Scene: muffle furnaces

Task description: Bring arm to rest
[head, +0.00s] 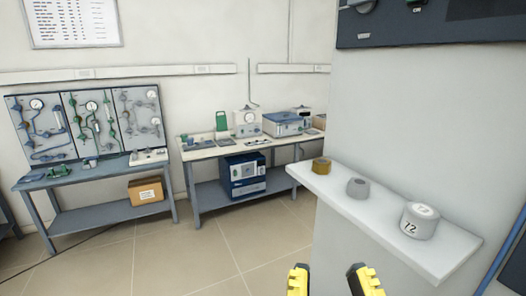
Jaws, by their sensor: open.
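My gripper (332,283) shows at the bottom edge of the head view as two yellow-and-dark fingers standing apart. It is open, with nothing between the fingers. Only the finger ends show; the rest of my arm is out of the picture. The fingers are in front of the furnace side and below the white shelf (388,226) in the picture. I cannot tell how far they are from it.
The shelf, at the right, holds a brown cylinder (321,166), a small grey cylinder (358,188) and a white container marked 12 (418,221). A workbench (192,153) and a panel bench (62,178) stand along the back wall. The floor (185,245) at left is clear.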

